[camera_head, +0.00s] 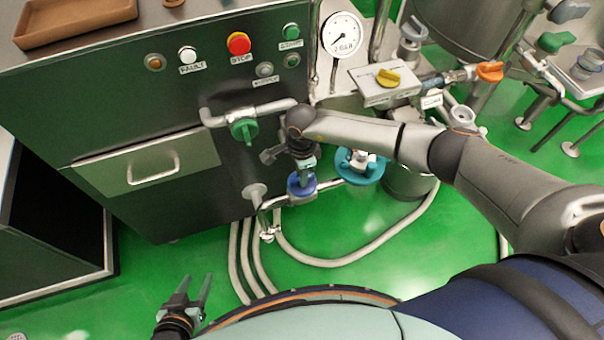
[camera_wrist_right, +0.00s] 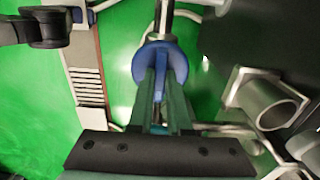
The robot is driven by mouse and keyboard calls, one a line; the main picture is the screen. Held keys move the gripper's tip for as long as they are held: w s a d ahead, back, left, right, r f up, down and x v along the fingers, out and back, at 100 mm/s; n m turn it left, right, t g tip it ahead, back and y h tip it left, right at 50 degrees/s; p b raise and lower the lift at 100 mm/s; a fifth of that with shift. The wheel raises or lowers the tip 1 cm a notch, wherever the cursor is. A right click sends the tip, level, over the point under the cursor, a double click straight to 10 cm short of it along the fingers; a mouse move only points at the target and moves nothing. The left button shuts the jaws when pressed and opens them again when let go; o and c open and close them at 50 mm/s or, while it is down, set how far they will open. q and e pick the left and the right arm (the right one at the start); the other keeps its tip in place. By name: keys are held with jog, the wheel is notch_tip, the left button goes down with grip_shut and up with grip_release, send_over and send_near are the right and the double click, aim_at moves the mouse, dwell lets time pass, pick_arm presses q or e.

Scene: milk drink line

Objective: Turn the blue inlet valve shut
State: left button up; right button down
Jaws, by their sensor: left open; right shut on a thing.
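The blue inlet valve (camera_head: 301,184) sits on the low metal pipe at the front of the dark machine cabinet. My right gripper (camera_head: 306,170) reaches down onto it from above, and its fingers are shut on the blue handle. In the right wrist view the round blue valve (camera_wrist_right: 160,62) shows at the fingertips of my right gripper (camera_wrist_right: 161,85), with the blue grip between the two fingers. Part of the handle is hidden by the fingers. My left gripper (camera_head: 194,291) is open and empty, low over the green floor at the lower left.
A green valve (camera_head: 243,130) sits on the upper pipe, left of my right wrist. A teal round handle (camera_head: 358,166) is close on the right. Hoses (camera_head: 335,261) run across the floor below. The cabinet front has a drawer handle (camera_head: 153,170) and buttons. The floor around my left gripper is clear.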

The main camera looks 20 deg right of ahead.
jog(key=shift+m, duration=0.3)
jog(key=m, duration=1.2)
jog(key=shift+m+p, duration=0.3)
jog(key=shift+p, duration=0.1)
jog(key=m+p, duration=0.1)
jog(key=m, duration=0.3)
jog(key=shift+m, duration=0.3)
jog(key=c, duration=0.9)
grip_release()
jog(key=shift+o, duration=0.2)
